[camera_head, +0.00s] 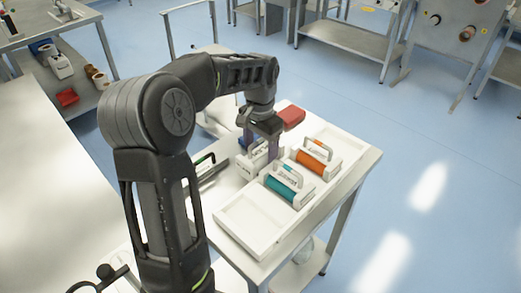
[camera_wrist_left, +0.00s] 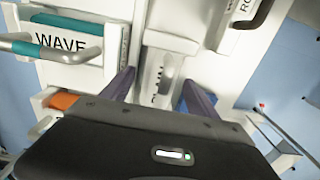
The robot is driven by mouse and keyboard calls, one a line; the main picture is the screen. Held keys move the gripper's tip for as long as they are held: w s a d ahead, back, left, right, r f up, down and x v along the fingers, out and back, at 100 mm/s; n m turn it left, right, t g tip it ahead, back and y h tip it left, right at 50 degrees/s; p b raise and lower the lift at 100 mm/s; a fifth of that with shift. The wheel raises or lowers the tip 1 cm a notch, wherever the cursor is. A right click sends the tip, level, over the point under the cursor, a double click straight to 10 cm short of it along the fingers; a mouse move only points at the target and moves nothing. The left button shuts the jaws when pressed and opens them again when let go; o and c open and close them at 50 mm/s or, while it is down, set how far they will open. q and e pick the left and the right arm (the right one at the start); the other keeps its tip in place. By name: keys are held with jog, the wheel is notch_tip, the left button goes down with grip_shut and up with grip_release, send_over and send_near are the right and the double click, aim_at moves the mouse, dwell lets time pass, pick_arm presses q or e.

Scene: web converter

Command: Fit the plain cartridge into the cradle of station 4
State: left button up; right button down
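A white cartridge (camera_head: 254,162) without a coloured band, apparently the plain one, stands on the table below my left gripper, partly hidden by it. My left gripper (camera_head: 262,146) points down at it. In the left wrist view, my left gripper's two fingers (camera_wrist_left: 158,95) are spread apart. A white part with a grey slotted strip (camera_wrist_left: 163,78) lies between and beyond them; I cannot tell whether they touch it. A teal-banded cartridge (camera_head: 290,184) marked WAVE and an orange-banded one (camera_head: 314,158) stand beside it. My right gripper is not in view. I cannot identify station 4's cradle.
A white tray (camera_head: 243,238) with an empty near section lies on the table. A red block (camera_head: 291,117) lies behind the gripper. A black-handled item (camera_head: 205,165) stands to the left. Machine stations (camera_head: 448,22) stand across open blue floor.

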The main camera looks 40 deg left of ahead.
aim_at(261, 139)
pick_arm(q)
jog(key=shift+r, duration=0.15)
notch_tip(261, 139, up, 6)
notch_tip(261, 139, up, 5)
jog(key=p, duration=0.2)
jog(key=shift+r+p, duration=0.15)
jog(key=shift+p, duration=0.25)
jog(key=shift+r+p, duration=0.45)
jog(key=shift+p, duration=0.05)
jog(key=shift+f, duration=0.1)
